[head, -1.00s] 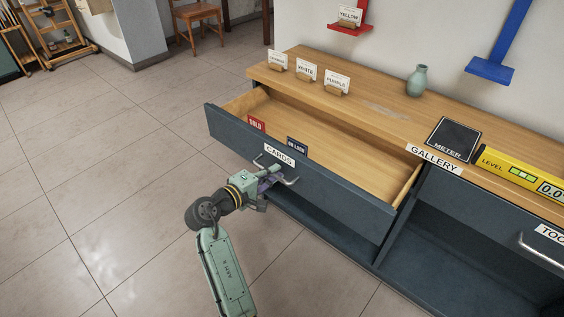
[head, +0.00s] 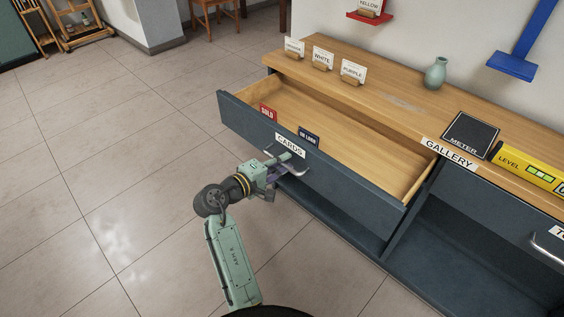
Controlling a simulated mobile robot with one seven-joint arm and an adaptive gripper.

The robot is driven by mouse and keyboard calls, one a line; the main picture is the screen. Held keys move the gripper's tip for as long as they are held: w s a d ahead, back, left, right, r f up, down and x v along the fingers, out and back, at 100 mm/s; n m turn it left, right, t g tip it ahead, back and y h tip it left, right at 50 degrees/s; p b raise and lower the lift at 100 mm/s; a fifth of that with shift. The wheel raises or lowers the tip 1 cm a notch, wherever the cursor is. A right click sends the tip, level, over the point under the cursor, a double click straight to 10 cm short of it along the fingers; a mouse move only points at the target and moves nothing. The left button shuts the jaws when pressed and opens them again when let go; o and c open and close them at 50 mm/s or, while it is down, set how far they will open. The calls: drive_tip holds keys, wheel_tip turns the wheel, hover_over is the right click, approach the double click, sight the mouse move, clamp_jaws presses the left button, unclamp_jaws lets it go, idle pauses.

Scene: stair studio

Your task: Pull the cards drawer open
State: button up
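The cards drawer (head: 345,179) stands pulled well out of the dark blue cabinet, its wooden inside showing. A CARDS label (head: 290,145) is on its front. A red SOLD card (head: 267,112) and a dark card (head: 309,138) stand inside near the front panel. The drawer's metal handle (head: 304,170) is below the label. My gripper (head: 284,167) is at the handle, its fingers overlapping it in the head view. The fingertips are small and partly hidden, so I cannot tell whether they are closed on the handle.
The cabinet top (head: 400,99) holds several small cards in wooden holders, a green vase (head: 436,73), a black METER plate (head: 469,136) and a yellow level (head: 530,171). Another drawer (head: 500,199) is at the right. Tiled floor (head: 110,180) is clear at the left.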

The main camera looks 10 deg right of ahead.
drive_tip(key=v, duration=1.2)
drive_tip(key=shift+f, duration=0.1)
